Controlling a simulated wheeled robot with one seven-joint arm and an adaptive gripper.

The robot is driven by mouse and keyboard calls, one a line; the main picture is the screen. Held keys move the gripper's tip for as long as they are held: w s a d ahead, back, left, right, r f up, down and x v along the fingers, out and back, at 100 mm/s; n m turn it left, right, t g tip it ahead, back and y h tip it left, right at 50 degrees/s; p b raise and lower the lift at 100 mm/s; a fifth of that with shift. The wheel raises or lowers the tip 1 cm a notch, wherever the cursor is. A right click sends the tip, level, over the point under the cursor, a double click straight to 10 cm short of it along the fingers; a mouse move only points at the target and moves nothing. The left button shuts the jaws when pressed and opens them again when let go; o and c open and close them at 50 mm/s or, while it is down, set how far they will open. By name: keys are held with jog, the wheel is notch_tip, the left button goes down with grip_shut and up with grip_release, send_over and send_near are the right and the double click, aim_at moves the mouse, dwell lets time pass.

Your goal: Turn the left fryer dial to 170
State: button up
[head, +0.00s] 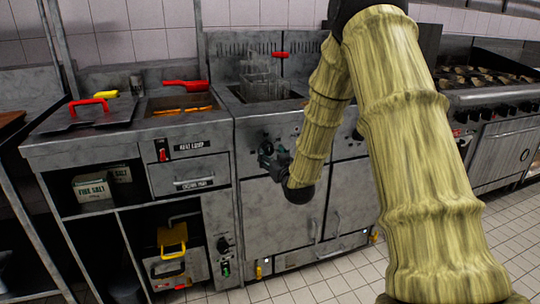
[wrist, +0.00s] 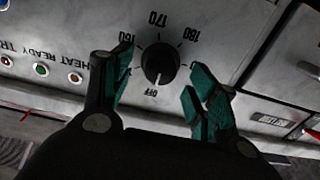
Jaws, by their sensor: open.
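The fryer dial (wrist: 160,64), a round black knob, sits on the grey panel in the wrist view. A pale pointer line on the knob points towards OFF. My gripper (head: 271,158) is at the front of the fryer (head: 266,121) in the head view. In the wrist view its teal fingers are open, one on each side of the dial, with gaps visible between them and the knob. In the head view my gripper hides this dial.
A wire basket (head: 262,86) stands in the fryer top. In the wrist view, indicator lamps (wrist: 41,70) labelled HEAT and READY lie left of the dial. A station with red-handled tools (head: 184,86) stands to the left, and a range (head: 497,119) to the right. Tiled floor (head: 335,284) lies below.

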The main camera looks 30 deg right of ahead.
aim_at(268, 150)
jog(key=shift+x, duration=1.25)
jog(key=c, duration=1.1)
jog(key=shift+o, duration=0.2)
